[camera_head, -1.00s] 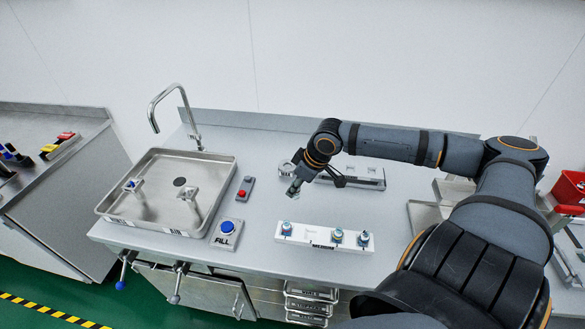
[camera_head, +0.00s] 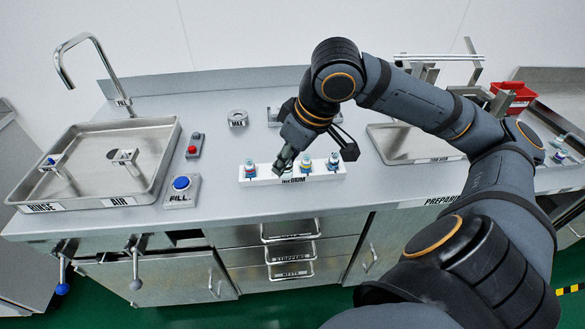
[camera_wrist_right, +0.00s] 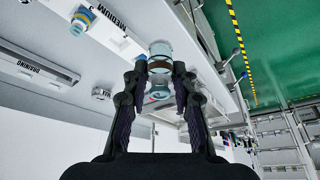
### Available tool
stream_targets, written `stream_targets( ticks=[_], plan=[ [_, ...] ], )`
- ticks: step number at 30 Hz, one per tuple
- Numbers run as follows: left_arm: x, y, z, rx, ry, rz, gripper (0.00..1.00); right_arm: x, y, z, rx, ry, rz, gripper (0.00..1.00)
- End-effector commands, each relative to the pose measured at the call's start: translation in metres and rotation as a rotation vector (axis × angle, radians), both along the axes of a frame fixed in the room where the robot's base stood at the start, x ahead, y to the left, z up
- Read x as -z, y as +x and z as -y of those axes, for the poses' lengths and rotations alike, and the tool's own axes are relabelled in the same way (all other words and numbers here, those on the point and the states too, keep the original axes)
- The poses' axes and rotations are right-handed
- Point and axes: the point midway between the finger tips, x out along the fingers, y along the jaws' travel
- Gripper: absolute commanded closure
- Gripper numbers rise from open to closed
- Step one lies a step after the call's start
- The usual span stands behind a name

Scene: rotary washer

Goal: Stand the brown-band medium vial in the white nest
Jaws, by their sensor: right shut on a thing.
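My right gripper (camera_head: 281,167) reaches down at the white block labelled MEDIUM (camera_head: 262,179), over the stretch between its left vial and its middle vial. In the right wrist view the right gripper (camera_wrist_right: 160,80) is shut on a clear vial with a brown band (camera_wrist_right: 158,66). In the head view that vial is hidden by the fingers. I cannot tell whether its base touches the block. A separate white nest is not clearly recognisable. My left gripper is not in view.
Vials stand in the block at left (camera_head: 248,168), middle (camera_head: 306,163) and right (camera_head: 333,161), close to the gripper. A grey ring labelled MAX (camera_head: 237,118) is behind. A sink tray (camera_head: 160,145), a red-button box (camera_head: 194,147) and a FILL button (camera_head: 181,185) lie left.

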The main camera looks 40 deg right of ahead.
Motion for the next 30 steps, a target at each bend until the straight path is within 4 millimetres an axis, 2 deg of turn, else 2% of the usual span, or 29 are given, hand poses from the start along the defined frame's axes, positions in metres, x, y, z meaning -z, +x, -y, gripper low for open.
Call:
stream_targets(
  ticks=[7, 11, 14, 18, 24, 28, 30],
  plan=[
    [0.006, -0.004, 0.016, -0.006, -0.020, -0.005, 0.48, 0.001, -0.005, -0.001, 0.006, -0.001, -0.003, 0.89],
    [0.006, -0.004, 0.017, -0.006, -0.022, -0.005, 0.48, 0.000, -0.005, -0.002, 0.006, 0.002, -0.002, 0.89],
    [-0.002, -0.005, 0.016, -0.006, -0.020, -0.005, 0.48, -0.002, -0.002, -0.001, 0.005, 0.006, -0.004, 0.89],
    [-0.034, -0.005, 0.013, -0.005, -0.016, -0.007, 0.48, 0.003, 0.018, 0.007, 0.006, 0.014, -0.009, 0.89],
    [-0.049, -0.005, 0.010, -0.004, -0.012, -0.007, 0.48, 0.017, 0.039, 0.016, 0.007, 0.015, -0.005, 0.89],
    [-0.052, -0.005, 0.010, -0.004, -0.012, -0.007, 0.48, 0.029, 0.058, 0.025, 0.007, 0.014, -0.004, 0.89],
    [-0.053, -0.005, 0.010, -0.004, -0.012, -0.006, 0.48, 0.037, 0.074, 0.033, 0.010, 0.014, -0.004, 0.89]
  ],
)
